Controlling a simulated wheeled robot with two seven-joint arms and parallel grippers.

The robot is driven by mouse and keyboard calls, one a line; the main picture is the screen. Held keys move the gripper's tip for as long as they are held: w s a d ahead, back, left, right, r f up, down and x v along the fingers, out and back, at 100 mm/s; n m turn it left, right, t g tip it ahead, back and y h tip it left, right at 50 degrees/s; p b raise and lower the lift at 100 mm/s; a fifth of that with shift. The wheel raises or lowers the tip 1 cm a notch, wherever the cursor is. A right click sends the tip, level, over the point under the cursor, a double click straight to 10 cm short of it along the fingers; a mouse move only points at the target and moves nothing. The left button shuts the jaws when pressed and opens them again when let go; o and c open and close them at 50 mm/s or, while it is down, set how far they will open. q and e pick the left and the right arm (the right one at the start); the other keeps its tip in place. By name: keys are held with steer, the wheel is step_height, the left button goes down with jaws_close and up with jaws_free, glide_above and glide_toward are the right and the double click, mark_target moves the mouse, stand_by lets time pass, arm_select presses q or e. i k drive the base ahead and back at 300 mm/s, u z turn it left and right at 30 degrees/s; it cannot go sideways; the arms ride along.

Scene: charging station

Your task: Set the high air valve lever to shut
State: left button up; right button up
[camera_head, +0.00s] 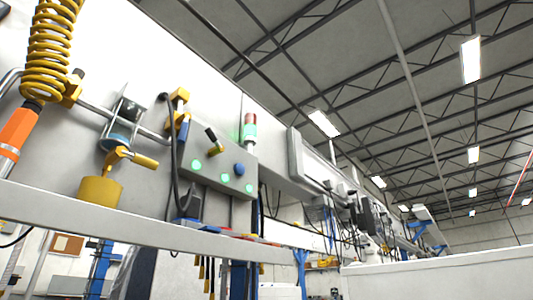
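On the grey panel at left, a metal air pipe (95,106) runs from the coiled hose's yellow fitting, past a regulator-like unit (122,128), to the right. A yellow lever-like handle (145,160) sits just below that unit and points right, tilted slightly down. Another yellow fitting (178,96), with a blue part (184,130) hanging below it, is farther right and higher. I cannot tell for sure which of these is the high air valve lever, or its setting. Neither of my grippers is in view.
A yellow coiled hose (49,48) hangs at left above an orange tool (17,130). A control box (215,174) with green lights and a red-and-green beacon (250,127) are to the right.

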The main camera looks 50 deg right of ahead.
mark_target(183, 132)
steer(key=z, duration=0.9)
